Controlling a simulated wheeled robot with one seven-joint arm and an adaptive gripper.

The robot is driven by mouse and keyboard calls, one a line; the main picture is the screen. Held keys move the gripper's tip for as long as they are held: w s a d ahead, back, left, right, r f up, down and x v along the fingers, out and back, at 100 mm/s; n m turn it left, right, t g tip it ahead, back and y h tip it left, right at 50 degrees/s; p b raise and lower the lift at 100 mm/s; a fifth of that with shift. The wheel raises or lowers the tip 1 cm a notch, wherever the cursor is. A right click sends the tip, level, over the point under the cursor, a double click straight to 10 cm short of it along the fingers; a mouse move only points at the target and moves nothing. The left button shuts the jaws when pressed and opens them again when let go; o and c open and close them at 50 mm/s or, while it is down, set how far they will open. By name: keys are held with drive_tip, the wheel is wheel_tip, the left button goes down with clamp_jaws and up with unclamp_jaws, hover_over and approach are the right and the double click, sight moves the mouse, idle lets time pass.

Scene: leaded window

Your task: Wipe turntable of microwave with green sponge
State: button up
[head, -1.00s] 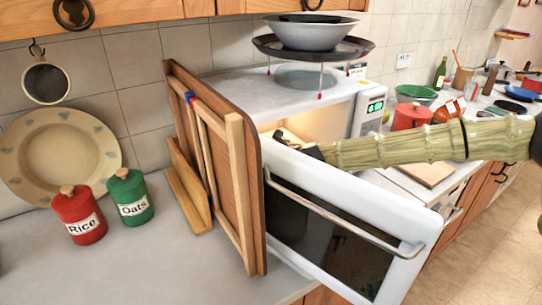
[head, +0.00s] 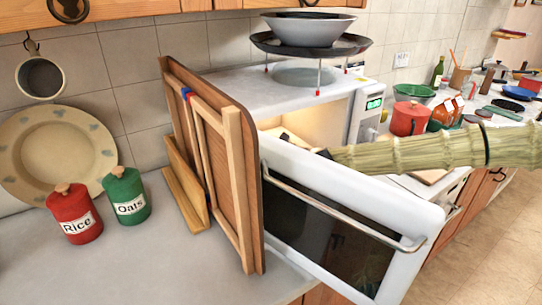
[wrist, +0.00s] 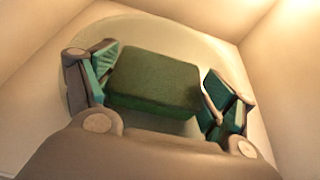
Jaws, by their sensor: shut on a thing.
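The microwave (head: 298,88) stands on the counter with its door (head: 352,188) swung open and its inside lit. My arm reaches in over the door, and in the head view my gripper is mostly hidden inside behind it. In the wrist view my gripper (wrist: 157,88) is shut on the green sponge (wrist: 155,82), with a finger on each side. The pale round turntable (wrist: 190,36) lies beneath and behind the sponge. I cannot tell whether the sponge touches it.
Wooden boards in a rack (head: 222,165) stand left of the microwave. A dark tray (head: 310,45) on a stand with a bowl (head: 310,28) is on top. Red (head: 75,214) and green (head: 127,196) canisters stand at left. Microwave walls (wrist: 285,75) surround my gripper closely.

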drive_tip(key=shift+s+d+f+b, duration=0.15)
drive_tip(key=shift+s+d, duration=0.4)
drive_tip(key=shift+s, duration=0.25)
drive_tip(key=shift+s+d+f+b, duration=0.15)
drive_tip(key=shift+s+d, duration=0.35)
drive_tip(key=shift+s, duration=0.25)
drive_tip(key=shift+r, duration=0.2)
drive_tip(key=shift+w+r+p, duration=0.1)
drive_tip(key=shift+r+p, duration=1.6)
drive_tip(key=shift+r, duration=1.4)
wheel_tip(320, 180, up, 3)
drive_tip(key=shift+r+p, duration=0.1)
drive_tip(key=shift+p, duration=0.65)
